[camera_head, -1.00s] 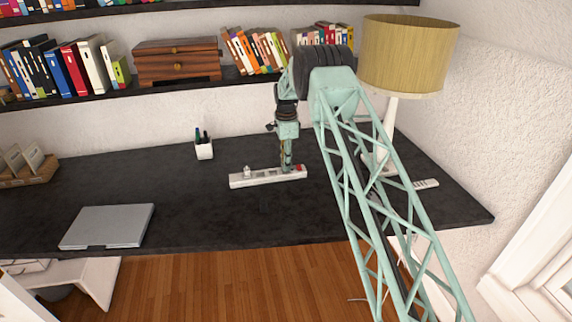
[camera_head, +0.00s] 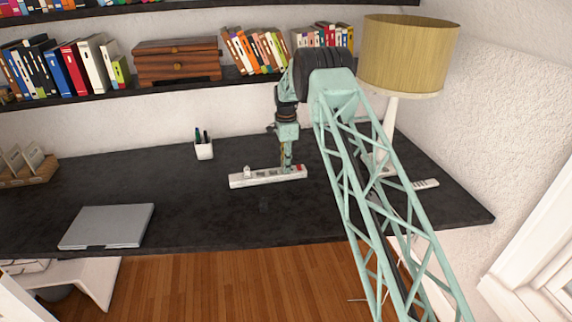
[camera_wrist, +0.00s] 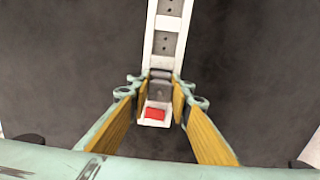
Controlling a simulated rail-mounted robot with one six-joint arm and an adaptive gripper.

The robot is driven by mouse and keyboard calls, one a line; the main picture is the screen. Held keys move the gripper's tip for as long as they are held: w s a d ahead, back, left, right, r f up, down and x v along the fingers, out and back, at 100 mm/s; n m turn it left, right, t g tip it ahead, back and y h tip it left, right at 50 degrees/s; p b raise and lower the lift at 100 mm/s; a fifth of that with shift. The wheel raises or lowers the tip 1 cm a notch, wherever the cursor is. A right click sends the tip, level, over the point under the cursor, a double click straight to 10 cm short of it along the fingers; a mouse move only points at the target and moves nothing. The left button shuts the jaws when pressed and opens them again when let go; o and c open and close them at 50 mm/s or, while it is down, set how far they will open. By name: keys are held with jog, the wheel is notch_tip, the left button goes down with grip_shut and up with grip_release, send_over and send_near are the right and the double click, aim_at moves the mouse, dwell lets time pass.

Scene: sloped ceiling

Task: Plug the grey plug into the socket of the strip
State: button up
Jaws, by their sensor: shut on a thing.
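The white strip (camera_head: 268,178) lies on the dark desk, running left to right in the head view. In the wrist view the strip (camera_wrist: 151,50) runs up the picture, with grey socket faces and a red switch (camera_wrist: 154,114) at its near end. My gripper (camera_head: 286,169) points straight down over the right part of the strip. In the wrist view my gripper (camera_wrist: 160,92) is shut on the grey plug (camera_wrist: 160,87), which sits over the strip near the red switch. The plug's underside is hidden, so I cannot tell whether its pins are in a socket.
A small white plug (camera_head: 247,171) stands at the strip's left end. A pen cup (camera_head: 203,150) stands behind, a closed laptop (camera_head: 107,226) lies at front left, and a lamp (camera_head: 408,55) stands at right. The desk around the strip is clear.

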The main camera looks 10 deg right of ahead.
jog(key=shift+f, duration=0.4)
dwell(0.5)
jog(key=o, duration=1)
jog(key=shift+c, duration=0.2)
jog(key=shift+r, duration=0.1)
notch_tip(320, 180, up, 11)
jog(key=shift+f, duration=0.2)
jog(key=shift+r, duration=0.65)
jog(key=shift+r, duration=0.15)
